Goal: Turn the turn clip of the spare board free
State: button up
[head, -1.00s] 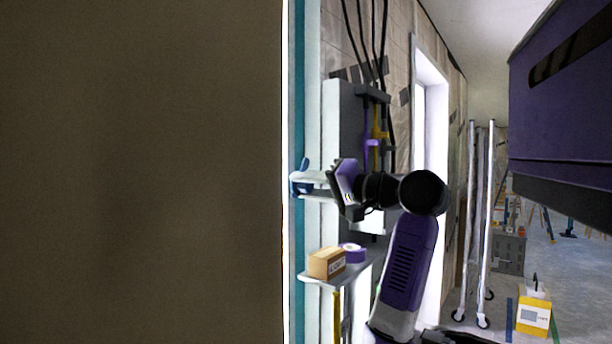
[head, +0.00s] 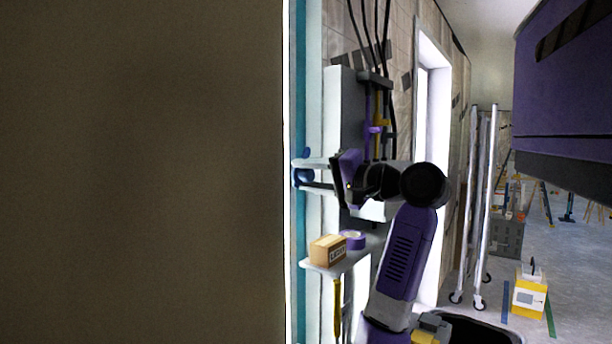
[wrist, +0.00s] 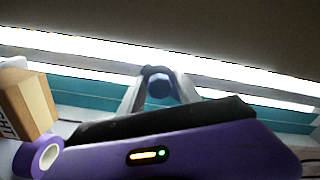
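The blue turn clip (head: 303,177) sits at the teal and white edge strip beside the large brown board (head: 140,170), which fills the left of the head view. I cannot tell whether this is the spare board. In the wrist view the clip's blue knob (wrist: 160,86) lies between my two pale fingers, which meet its sides. My gripper (head: 306,175) reaches in from the right and appears shut on the clip. The fingers hide part of the clip, so its exact angle is unclear.
Below my gripper, a small shelf (head: 326,268) holds a cardboard box (head: 327,251) and a purple tape roll (head: 353,240). A grey cabinet with cables (head: 346,115) stands close behind. A wheeled rack (head: 482,200) and a yellow box (head: 529,297) stand to the right.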

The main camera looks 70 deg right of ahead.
jog(key=shift+o, duration=0.6)
jog(key=shift+s+d, duration=0.2)
jog(key=shift+d, duration=0.15)
jog(key=shift+a, duration=0.1)
jog(key=shift+s, duration=0.15)
jog(key=b+v, duration=0.2)
jog(key=v, duration=0.5)
jog(key=shift+s, duration=0.2)
